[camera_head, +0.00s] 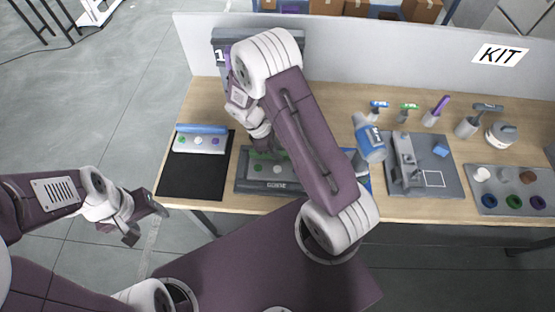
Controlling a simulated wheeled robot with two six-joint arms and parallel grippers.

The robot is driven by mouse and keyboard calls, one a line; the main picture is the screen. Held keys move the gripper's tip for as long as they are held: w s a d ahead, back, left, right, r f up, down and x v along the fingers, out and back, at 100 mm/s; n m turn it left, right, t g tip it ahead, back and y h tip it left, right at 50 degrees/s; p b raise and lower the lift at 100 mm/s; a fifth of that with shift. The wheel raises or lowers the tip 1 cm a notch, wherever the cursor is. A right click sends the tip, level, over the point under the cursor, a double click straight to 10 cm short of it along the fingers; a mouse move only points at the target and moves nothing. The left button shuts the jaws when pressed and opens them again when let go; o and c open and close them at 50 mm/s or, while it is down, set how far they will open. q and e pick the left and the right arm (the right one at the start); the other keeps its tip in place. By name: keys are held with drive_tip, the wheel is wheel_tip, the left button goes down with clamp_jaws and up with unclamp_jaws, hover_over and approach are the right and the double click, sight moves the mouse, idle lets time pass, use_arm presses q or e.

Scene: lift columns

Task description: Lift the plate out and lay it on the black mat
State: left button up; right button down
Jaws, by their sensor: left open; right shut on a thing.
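The black mat (190,182) lies at the left end of the wooden table. A pale plate (200,146) with green, white and purple round spots and a blue bar along its far edge lies on the mat's far part. My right gripper (264,146) points down over the grey tray marked DONE (262,185), right of the mat. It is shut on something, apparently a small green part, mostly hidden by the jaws. My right arm covers the tray's right part. My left gripper (146,212) is open and empty, off the table's front edge, apart from the mat.
A grey station marked 1 (222,50) stands at the back. To the right are a blue-and-white bottle (369,138), a grey fixture (428,165), several tools and a grey tray (510,190) of coloured rings. A white back wall (400,65) closes the table.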

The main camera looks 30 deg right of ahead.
drive_tip(key=shift+d+f, duration=0.1)
drive_tip(key=shift+f, duration=0.2)
drive_tip(key=shift+w+d+r, duration=0.2)
drive_tip(key=shift+w+r, duration=0.05)
drive_tip(key=r, duration=0.4)
drive_tip(key=shift+s+d+b, duration=0.3)
drive_tip(key=shift+s+d, duration=0.05)
drive_tip(key=shift+s, duration=0.05)
use_arm(q)
drive_tip(key=shift+w+d+f+b, duration=0.2)
drive_tip(key=shift+f, duration=0.25)
drive_tip(key=shift+w+d+f+b, duration=0.15)
drive_tip(key=shift+f, duration=0.25)
use_arm(e)
drive_tip(key=s+d+r, duration=0.6)
drive_tip(key=s, duration=0.2)
drive_tip(key=shift+d+r, duration=0.3)
drive_tip(key=shift+d, duration=0.1)
use_arm(q)
drive_tip(key=shift+r, duration=0.1)
use_arm(e)
drive_tip(key=shift+r, duration=0.1)
use_arm(q)
drive_tip(key=shift+r+p, duration=0.7)
drive_tip(key=shift+p, duration=0.15)
use_arm(e)
drive_tip(key=shift+r, duration=0.6)
